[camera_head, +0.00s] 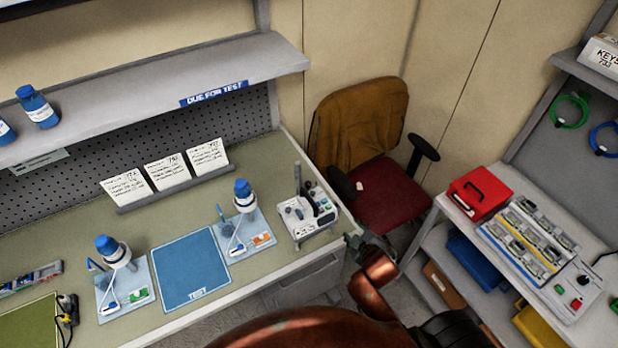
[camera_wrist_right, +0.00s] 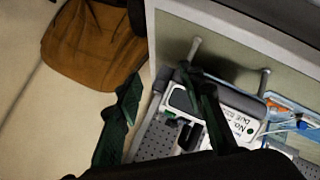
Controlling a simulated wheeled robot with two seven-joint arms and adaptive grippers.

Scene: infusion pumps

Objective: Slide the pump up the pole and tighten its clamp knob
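The pump (camera_head: 297,211) is a white and grey box with a small screen and dark parts, at the right end of the bench. It also shows in the right wrist view (camera_wrist_right: 243,118), with a label on it. A thin grey upright pole (camera_head: 298,178) stands at the pump's back; I cannot tell how the two are joined. I cannot make out the clamp knob for sure. My right gripper (camera_head: 357,243) is just right of the pump, past the bench edge. In the wrist view its dark green fingers (camera_wrist_right: 165,108) are apart, one overlapping the pump. My left gripper is out of view.
A blue TEST mat (camera_head: 190,270) and two stands with blue-capped bottles (camera_head: 244,196) lie left of the pump. A chair (camera_head: 385,190) stands behind the bench's right end. A side shelf at right holds a red box (camera_head: 479,193). An overhead shelf (camera_head: 150,88) runs above the bench.

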